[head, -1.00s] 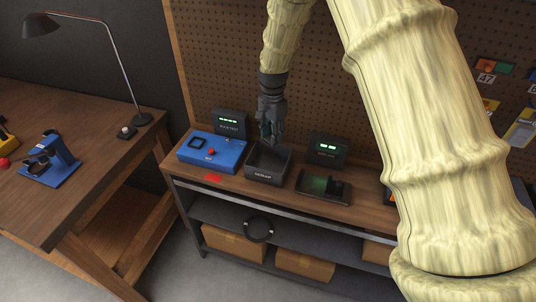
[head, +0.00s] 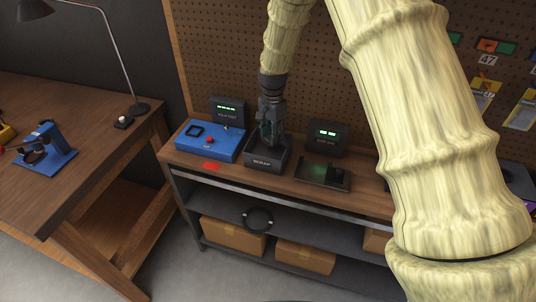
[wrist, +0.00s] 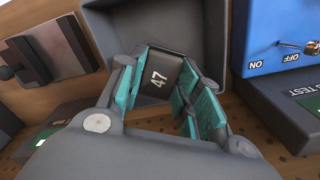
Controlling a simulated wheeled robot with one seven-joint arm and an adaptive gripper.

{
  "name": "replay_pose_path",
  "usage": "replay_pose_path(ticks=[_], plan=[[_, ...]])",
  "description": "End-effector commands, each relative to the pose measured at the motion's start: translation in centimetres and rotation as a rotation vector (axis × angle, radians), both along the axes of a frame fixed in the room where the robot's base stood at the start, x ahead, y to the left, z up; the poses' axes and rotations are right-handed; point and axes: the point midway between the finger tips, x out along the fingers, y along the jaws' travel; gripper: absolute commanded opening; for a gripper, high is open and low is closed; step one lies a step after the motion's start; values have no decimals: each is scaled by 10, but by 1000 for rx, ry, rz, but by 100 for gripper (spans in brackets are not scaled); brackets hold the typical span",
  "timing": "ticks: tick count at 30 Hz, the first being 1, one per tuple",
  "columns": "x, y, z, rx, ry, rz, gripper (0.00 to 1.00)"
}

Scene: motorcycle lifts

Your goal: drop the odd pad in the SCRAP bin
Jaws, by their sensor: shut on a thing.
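My gripper (head: 270,137) is above and partly inside the dark SCRAP bin (head: 262,163) on the bench. The SCRAP bin's grey wall (wrist: 222,40) shows around the pad in the wrist view. In the head view the pad is hidden by the fingers.
A blue tester box (head: 209,141) stands left of the bin, with a display behind it. A dark tray device (head: 323,174) stands to the right, with another display (head: 326,135) behind. A pegboard rises behind the bench. A lamp (head: 125,75) stands on the left table.

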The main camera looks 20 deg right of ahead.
Motion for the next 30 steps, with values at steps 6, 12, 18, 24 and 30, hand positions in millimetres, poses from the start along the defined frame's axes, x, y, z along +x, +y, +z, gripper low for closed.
replay_pose_path(ticks=[6,12,18,24,30], plan=[[3,1,-2,0,4,2,48],[4,1,-3,0,4,2,59],[4,1,-1,0,4,2,59],[5,1,16,0,1,2,59],[5,0,52,-1,2,1,59]])
